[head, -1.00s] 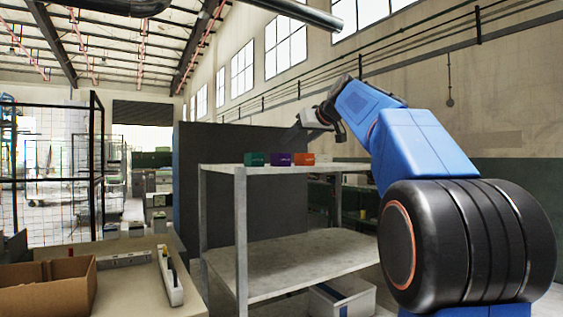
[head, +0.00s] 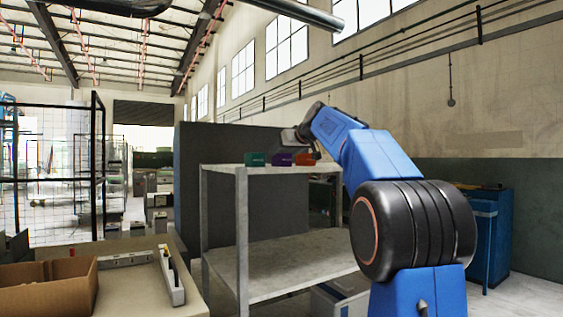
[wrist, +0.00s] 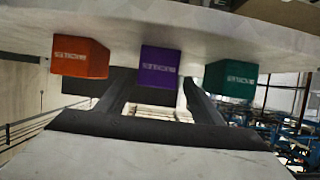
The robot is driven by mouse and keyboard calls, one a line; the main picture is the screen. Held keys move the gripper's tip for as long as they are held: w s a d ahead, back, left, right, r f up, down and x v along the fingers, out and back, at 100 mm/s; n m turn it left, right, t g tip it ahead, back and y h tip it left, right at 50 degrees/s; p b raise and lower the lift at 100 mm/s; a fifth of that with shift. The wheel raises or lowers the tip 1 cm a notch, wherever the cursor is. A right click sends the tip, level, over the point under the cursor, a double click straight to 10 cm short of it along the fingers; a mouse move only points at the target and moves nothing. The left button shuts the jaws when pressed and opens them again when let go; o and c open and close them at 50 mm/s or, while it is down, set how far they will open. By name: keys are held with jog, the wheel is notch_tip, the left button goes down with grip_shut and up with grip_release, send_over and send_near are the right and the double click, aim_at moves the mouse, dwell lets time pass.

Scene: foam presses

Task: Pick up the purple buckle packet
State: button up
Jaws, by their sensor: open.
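The purple buckle packet (head: 281,159) stands on the top shelf of a grey rack (head: 225,169), between a green packet (head: 255,159) and an orange packet (head: 305,159). In the wrist view, which is upside down, the purple packet (wrist: 160,65) is in the middle, with the orange one (wrist: 80,57) at left and the green one (wrist: 231,79) at right. My gripper (wrist: 158,88) is open and empty. Its two fingers point toward the purple packet and appear one on each side of it in the picture. Whether they reach around it I cannot tell. In the head view the fingers cannot be made out.
A dark panel (head: 190,190) stands behind the rack. A lower shelf (head: 275,262) looks bare, with a grey bin (head: 340,300) below. At left, a table holds an open cardboard box (head: 50,290). The top shelf left of the green packet is clear.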

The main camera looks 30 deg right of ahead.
aim_at(277, 157)
jog(key=x, duration=0.4)
jog(key=shift+w+d, duration=0.25)
jog(key=shift+w, duration=0.15)
jog(key=c, duration=1.2)
jog(key=shift+r, duration=0.1)
